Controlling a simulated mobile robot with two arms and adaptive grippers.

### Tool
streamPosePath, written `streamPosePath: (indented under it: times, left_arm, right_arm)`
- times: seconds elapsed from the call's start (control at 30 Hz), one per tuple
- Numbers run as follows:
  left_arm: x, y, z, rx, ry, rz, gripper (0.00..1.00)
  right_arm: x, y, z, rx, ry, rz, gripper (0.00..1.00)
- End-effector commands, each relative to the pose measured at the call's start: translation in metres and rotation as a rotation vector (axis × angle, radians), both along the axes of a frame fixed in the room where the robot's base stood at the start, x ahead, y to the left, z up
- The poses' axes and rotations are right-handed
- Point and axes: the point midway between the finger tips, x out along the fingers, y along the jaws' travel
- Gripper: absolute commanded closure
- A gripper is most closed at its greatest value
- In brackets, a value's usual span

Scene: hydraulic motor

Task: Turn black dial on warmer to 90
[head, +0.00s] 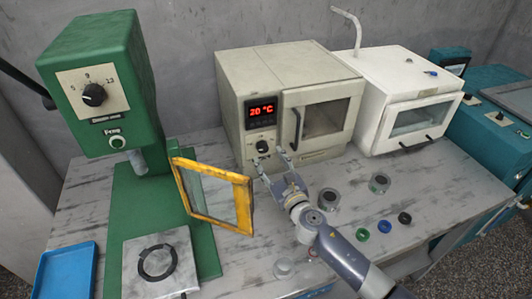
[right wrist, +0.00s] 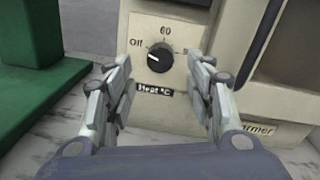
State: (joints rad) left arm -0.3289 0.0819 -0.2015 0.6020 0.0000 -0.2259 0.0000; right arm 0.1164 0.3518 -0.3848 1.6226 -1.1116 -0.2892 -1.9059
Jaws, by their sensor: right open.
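The warmer (head: 230,95) is a beige box on the bench, with a red display reading 20 °C (head: 262,111). Its black dial (head: 262,147) sits low on the front panel. In the right wrist view the dial (right wrist: 160,58) has marks "Off" and "60" around it and "Heat °C" below; its pointer is on the left side, below "Off". My right gripper (head: 270,165) is open in front of the dial. In the right wrist view its fingers (right wrist: 162,85) stand to either side of the dial, apart from it. My left gripper is not in view.
A green press (head: 110,95) with a yellow-framed guard (head: 213,195) stands left of my right gripper. A white oven (head: 405,95) stands right of the warmer. Metal cylinders (head: 379,183) and small coloured rings (head: 384,226) lie on the bench to the right. A blue tray (head: 66,270) is front left.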

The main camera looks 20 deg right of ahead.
Motion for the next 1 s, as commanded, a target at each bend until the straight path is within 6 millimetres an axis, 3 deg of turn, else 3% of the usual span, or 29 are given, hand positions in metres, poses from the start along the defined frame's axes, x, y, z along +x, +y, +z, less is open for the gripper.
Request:
streamPosePath:
  times: [0.1,0.3,0.47,0.63,0.83,1.0]
  left_arm:
    - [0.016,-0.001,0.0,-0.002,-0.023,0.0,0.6]
    - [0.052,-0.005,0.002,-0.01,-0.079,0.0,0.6]
    - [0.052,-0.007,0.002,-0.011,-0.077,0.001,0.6]
    - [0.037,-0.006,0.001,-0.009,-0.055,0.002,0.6]
    - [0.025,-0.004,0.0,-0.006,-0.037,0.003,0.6]
    - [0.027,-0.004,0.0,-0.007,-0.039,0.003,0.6]
  right_arm:
    - [0.019,0.002,0.0,0.002,-0.001,-0.001,0.5]
    - [0.035,0.004,0.0,0.001,0.0,0.0,0.5]
    - [0.039,0.004,0.0,0.001,0.0,0.0,0.5]
    - [0.039,0.004,0.0,0.001,0.001,0.0,0.5]
    - [0.038,0.004,0.0,0.001,0.001,0.0,0.93]
    - [0.038,0.003,0.0,0.002,0.001,0.0,0.95]
